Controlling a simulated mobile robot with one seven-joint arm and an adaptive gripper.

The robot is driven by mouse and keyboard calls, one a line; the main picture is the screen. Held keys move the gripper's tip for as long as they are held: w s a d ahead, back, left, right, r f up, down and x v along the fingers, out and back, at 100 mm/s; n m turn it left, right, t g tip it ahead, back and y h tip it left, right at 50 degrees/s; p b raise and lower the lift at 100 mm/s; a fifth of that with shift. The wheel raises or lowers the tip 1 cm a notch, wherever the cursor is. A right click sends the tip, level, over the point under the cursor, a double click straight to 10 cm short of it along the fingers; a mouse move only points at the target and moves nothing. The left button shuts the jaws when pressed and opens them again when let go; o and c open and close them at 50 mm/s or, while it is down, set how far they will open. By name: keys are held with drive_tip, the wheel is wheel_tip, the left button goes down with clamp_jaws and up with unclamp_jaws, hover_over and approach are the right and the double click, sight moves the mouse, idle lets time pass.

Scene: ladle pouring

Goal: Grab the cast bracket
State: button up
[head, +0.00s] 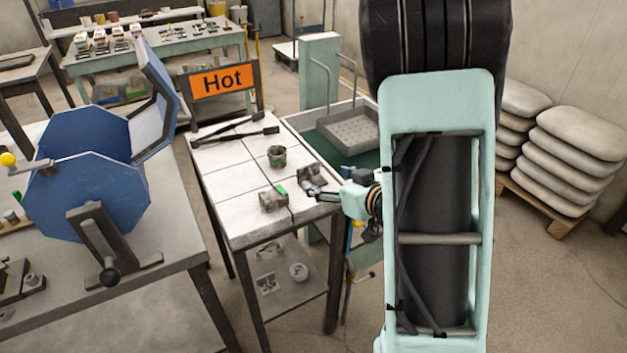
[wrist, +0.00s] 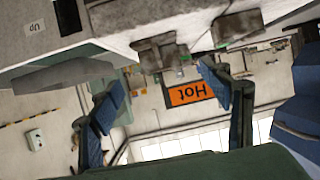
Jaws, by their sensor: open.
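A dark grey cast part that looks like the cast bracket (head: 313,172) stands on the tiled top of the metal table, near its right edge. In the wrist view, which is upside down, the bracket (wrist: 156,54) shows at the top, between and beyond my fingers. My gripper (head: 314,190) reaches in from the right, just in front of the bracket, partly overlapping it in the head view. In the wrist view my gripper (wrist: 160,77) has its blue-padded fingers wide apart with nothing between the pads. I cannot tell whether a finger touches the bracket.
Dark tongs (head: 235,132) lie at the back by the orange Hot sign (head: 222,81). A perforated tray (head: 349,130) sits right. The table's front left is clear.

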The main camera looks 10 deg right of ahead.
sight(312, 173)
drive_tip(key=x, duration=0.3)
drive_tip(key=shift+w+a+f, duration=0.1)
drive_tip(key=shift+w, duration=0.1)
drive_tip(key=shift+f+x, duration=0.1)
drive_tip(key=shift+x, duration=1.25)
drive_tip(key=shift+f+x, duration=0.15)
drive_tip(key=shift+x, duration=1.2)
drive_tip(key=shift+s, duration=0.1)
drive_tip(key=shift+c, duration=0.4)
drive_tip(key=c, duration=1.2)
drive_tip(key=shift+c, duration=0.2)
drive_tip(key=shift+r, duration=0.2)
